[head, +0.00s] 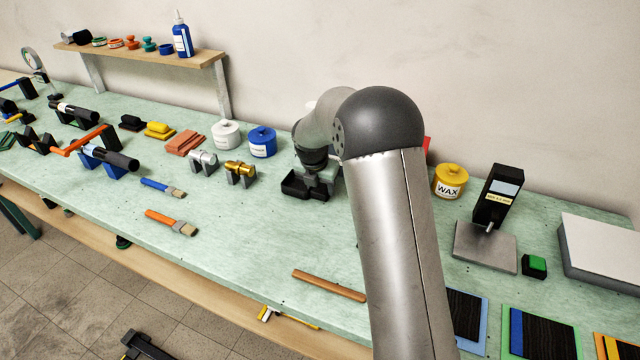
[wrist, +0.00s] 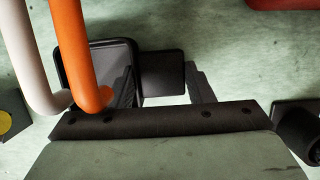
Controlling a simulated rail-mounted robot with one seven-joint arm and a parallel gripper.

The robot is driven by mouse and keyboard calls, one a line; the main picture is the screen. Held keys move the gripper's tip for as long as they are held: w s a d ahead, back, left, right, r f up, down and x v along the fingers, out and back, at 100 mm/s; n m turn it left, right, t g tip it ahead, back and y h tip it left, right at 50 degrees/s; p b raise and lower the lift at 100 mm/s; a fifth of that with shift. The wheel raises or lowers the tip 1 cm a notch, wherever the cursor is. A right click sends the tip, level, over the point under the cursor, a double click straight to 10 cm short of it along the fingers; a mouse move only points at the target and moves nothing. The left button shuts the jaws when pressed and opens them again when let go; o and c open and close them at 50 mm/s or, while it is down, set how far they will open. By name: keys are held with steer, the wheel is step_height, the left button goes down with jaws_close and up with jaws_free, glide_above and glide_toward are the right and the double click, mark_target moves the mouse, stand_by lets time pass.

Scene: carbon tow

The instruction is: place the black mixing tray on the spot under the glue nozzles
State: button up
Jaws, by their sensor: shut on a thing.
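The black mixing tray (head: 303,186) is low over or on the green bench, in front of my arm in the head view. My gripper (head: 316,165) is above its right part and shut on it; the fingertips are mostly hidden. In the wrist view the tray (wrist: 62,60) shows a dark rim and grey inside, with a black block on its right side. The glue nozzles are a white tube (wrist: 28,60) and an orange tube (wrist: 72,50), whose ends overlap the tray's near left part. I cannot tell whether the tray touches the bench. The spot is not clearly visible.
A yellow wax tub (head: 450,181) stands right of my arm. A wooden stick (head: 329,285) lies in front. Bench between stick and brushes is clear.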

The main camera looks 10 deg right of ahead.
steer(key=shift+f, duration=0.15)
steer(key=o, duration=1.1)
steer(key=shift+c, duration=0.2)
steer(key=v, duration=1.2)
steer(key=s+d+f+m+g+y, duration=0.1)
steer(key=s+f+m+g+y, duration=0.1)
steer(key=s+m, duration=2.6)
steer(key=s+f, duration=0.1)
steer(key=s, duration=0.7)
steer(key=shift+m, duration=0.4)
